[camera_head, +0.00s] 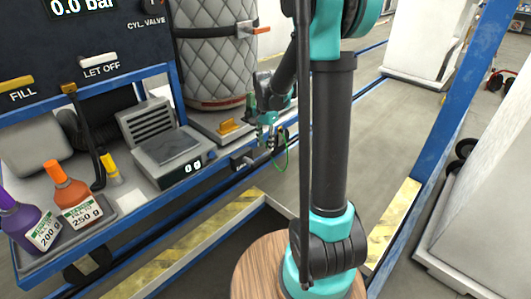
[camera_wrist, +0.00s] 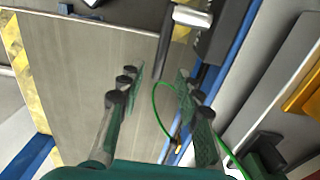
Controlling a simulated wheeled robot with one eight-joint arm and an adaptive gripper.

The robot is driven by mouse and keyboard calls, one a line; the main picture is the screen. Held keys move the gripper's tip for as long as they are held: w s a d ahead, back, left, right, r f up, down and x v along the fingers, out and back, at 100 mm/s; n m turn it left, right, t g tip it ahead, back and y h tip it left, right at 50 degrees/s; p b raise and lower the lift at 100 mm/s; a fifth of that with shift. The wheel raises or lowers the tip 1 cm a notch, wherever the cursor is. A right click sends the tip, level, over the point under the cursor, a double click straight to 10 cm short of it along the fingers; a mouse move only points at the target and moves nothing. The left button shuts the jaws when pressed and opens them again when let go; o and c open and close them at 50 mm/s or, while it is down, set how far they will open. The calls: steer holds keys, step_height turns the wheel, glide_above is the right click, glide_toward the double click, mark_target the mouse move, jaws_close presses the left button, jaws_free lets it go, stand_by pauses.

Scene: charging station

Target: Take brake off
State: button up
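No part is clearly labelled as the brake. A dark bar-like handle (camera_wrist: 166,45) with a pale metal end piece (camera_wrist: 190,17) lies ahead of my gripper in the wrist view, in line with the space between the fingers. My gripper (camera_wrist: 157,85) is open, its two fingers apart with nothing clearly held. In the head view my gripper (camera_head: 270,132) is low at the blue frame's edge, beside a small dark fitting (camera_head: 243,160). Whether it touches the handle cannot be told. A thin green loop (camera_wrist: 155,108) hangs by the fingers.
A scale (camera_head: 168,158), an orange-capped bottle (camera_head: 72,192) and a purple bottle (camera_head: 25,222) stand on the left bench. A quilted grey cylinder (camera_head: 210,60) stands behind. My arm hides the middle.

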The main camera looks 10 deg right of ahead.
mark_target(266, 155)
steer(key=shift+f, duration=2.4)
steer(key=shift+c, duration=0.4)
jaws_close()
